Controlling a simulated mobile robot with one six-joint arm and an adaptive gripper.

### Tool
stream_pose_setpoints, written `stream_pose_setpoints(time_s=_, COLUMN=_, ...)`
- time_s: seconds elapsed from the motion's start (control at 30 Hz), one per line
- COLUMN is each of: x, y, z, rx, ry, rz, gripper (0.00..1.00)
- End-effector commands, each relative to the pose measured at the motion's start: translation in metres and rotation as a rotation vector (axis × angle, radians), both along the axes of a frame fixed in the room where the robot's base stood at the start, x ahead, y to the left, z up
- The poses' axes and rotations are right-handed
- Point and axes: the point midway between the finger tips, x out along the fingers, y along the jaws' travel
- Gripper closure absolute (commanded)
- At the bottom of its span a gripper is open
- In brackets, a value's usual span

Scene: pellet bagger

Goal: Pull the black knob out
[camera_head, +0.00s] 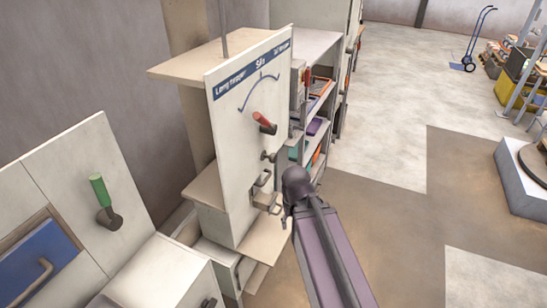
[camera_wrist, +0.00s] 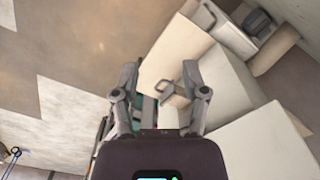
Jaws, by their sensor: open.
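A small dark knob (camera_head: 268,156) sticks out of the upright white panel (camera_head: 235,150), below a red-handled lever (camera_head: 264,122). Another dark knob (camera_head: 208,302) shows at the bottom edge of the head view, on a white box. I cannot tell which is the black knob. My gripper (camera_wrist: 160,78) is open in the wrist view, with nothing seen held between its fingers. A grey bracket-shaped handle (camera_wrist: 176,96) appears between and beyond the fingers. A dark rounded part (camera_wrist: 258,22) shows at the top right there. In the head view my arm largely hides the gripper, close to the panel's lower right.
Handles (camera_head: 262,179) stick out below the panel knob. A green-handled lever (camera_head: 102,200) and a blue panel (camera_head: 38,262) stand at the left. A shelf unit (camera_head: 318,110) with coloured items is behind the panel. The floor to the right is mostly open.

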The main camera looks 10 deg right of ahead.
Motion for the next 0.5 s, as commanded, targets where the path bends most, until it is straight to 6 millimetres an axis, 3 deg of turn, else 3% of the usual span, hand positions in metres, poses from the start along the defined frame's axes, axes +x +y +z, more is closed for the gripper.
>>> stream_pose_setpoints(time_s=0.1, x=0.0, y=0.0, z=0.0, rx=0.0, ry=0.0, rz=0.0, gripper=0.43)
stream_pose_setpoints(time_s=0.23, x=0.001, y=0.0, z=-0.001, rx=0.004, ry=-0.001, rz=0.002, gripper=0.11)
stream_pose_setpoints(time_s=0.5, x=0.017, y=0.008, z=-0.015, rx=0.113, ry=-0.023, rz=0.066, gripper=0.11)
